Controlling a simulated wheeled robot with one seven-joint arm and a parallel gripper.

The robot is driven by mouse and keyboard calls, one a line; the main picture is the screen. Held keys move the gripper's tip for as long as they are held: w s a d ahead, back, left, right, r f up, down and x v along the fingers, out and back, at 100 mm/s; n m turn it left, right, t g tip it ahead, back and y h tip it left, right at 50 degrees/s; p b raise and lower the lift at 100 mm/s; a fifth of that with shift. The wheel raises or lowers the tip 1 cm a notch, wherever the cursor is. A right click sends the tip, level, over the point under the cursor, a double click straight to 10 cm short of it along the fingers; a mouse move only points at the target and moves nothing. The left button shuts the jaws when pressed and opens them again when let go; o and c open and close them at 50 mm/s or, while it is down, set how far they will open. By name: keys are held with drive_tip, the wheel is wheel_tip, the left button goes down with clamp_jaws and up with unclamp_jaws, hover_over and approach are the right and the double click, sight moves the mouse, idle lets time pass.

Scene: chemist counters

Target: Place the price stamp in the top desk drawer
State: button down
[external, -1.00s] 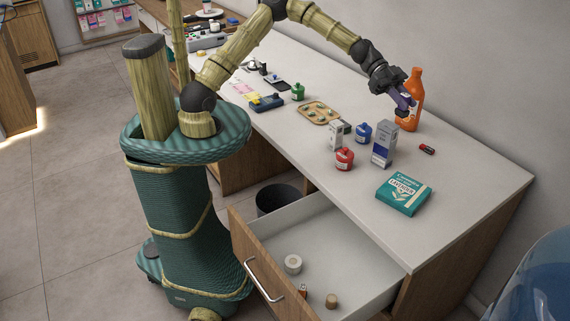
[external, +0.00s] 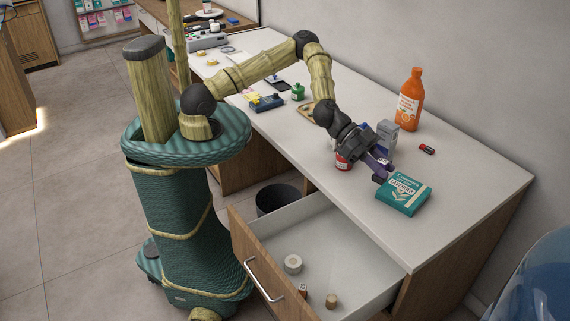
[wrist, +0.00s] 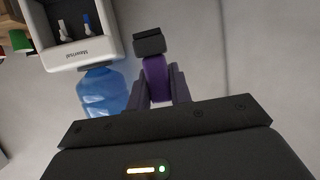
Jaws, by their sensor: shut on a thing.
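My gripper (external: 381,168) is above the counter, beside the teal lavender box. In the wrist view it is shut on the price stamp (wrist: 157,78), a purple body with a black end that sticks out past the fingers. In the external view the stamp is small and hard to tell from the fingers. The top desk drawer (external: 337,235) is pulled open below the counter's front edge, to the lower left of my gripper. Inside it lie a white tape roll, a small cork-like piece and a small reddish item, with bare floor around them.
The teal box (external: 403,194) lies close by my gripper. A red bottle (external: 343,161) and a grey box (external: 387,138) stand partly behind my wrist. An orange bottle (external: 409,100) and a small red battery-like item (external: 427,149) are further back. The counter's front right is clear.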

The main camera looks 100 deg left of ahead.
drive_tip(key=s+d+f+n+t+y+b, duration=0.15)
drive_tip(key=s+f+b, duration=0.3)
drive_tip(key=f, duration=0.65)
drive_tip(key=s+d+f+n+y+b, duration=0.2)
drive_tip(key=s+f+b, duration=0.25)
drive_tip(key=f, duration=0.65)
drive_tip(key=s+a+f+n+g+y+b, duration=0.1)
drive_tip(key=s+a+f+n+y+b, duration=0.2)
drive_tip(key=s+a+n+y+b, duration=0.1)
drive_tip(key=s+a+f+n+g+y+b, duration=0.2)
drive_tip(key=a+n+y+b, duration=0.4)
drive_tip(key=a, duration=0.4)
drive_tip(key=s+f+n+y, duration=0.1)
drive_tip(key=s+y, duration=0.1)
drive_tip(key=shift+a+n+y+b, duration=0.3)
drive_tip(key=shift+n+y+b, duration=0.05)
drive_tip(key=shift+g, duration=0.25)
drive_tip(key=shift+f+b, duration=0.9)
drive_tip(key=shift+f, duration=2.3)
